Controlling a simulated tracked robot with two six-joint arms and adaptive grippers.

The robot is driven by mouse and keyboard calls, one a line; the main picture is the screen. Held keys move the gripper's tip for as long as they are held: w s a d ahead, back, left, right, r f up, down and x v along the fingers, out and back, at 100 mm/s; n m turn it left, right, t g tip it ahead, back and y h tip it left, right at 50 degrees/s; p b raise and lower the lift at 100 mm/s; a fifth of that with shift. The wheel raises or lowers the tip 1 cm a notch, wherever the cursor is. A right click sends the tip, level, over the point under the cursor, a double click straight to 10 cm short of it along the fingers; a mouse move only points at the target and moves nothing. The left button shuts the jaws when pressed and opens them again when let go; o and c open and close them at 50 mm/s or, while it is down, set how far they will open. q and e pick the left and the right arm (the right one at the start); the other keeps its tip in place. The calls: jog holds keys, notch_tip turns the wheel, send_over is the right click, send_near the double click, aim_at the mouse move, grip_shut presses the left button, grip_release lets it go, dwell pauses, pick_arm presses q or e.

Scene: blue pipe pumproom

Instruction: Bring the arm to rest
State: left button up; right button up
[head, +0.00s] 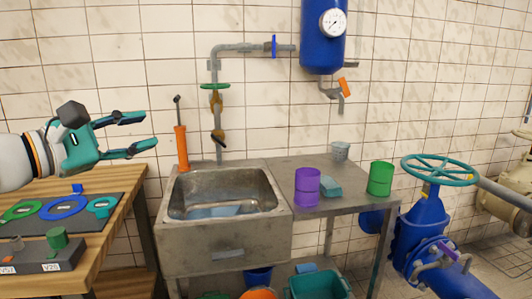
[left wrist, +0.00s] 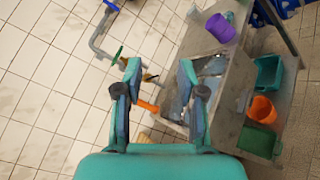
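My left gripper (head: 148,133) comes in from the left in the head view. It is above the wooden bench and left of the sink, with its two teal and dark fingers spread apart and nothing between them. In the left wrist view the same gripper (left wrist: 159,85) also shows open and empty, its fingers apart with the tiled wall and sink behind. My right gripper is in neither view.
The wooden bench (head: 120,195) holds coloured rings. A metal sink (head: 220,250) has an orange-handled tool (head: 182,148) behind it. A purple cup (head: 307,186) and green cup (head: 380,178) stand on the counter. A valve wheel (head: 440,169) is at right. Bins sit below.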

pick_arm(q)
jog(key=w+d+f+g+y, duration=0.1)
jog(key=w+d+f+g, duration=0.15)
jog(key=f, duration=1.15)
jog(key=w+d+f+g+y, duration=0.1)
jog(key=f+g, duration=0.2)
jog(key=f, duration=1)
jog(key=w+d+f+g+y, duration=0.1)
jog(key=w+d+f+g, duration=0.1)
jog(key=f, duration=1.2)
jog(key=s+d+f+m+g+y, duration=0.1)
jog(key=s+f+g, duration=0.45)
jog(key=f, duration=0.95)
jog(key=s+d+f+m+g+y, duration=0.1)
jog(key=s+f+m, duration=0.6)
jog(key=s, duration=0.6)
jog(key=s+d+f+m+g+y, duration=0.15)
jog(key=s+f+m, duration=0.35)
jog(key=s+f, duration=0.6)
notch_tip(320, 180, up, 20)
jog(key=m+t+p, duration=0.1)
jog(key=m+p, duration=0.1)
jog(key=p, duration=1.6)
jog(key=shift+w+m+t, duration=0.2)
jog(key=shift+m+t, duration=0.15)
jog(key=shift+m, duration=0.05)
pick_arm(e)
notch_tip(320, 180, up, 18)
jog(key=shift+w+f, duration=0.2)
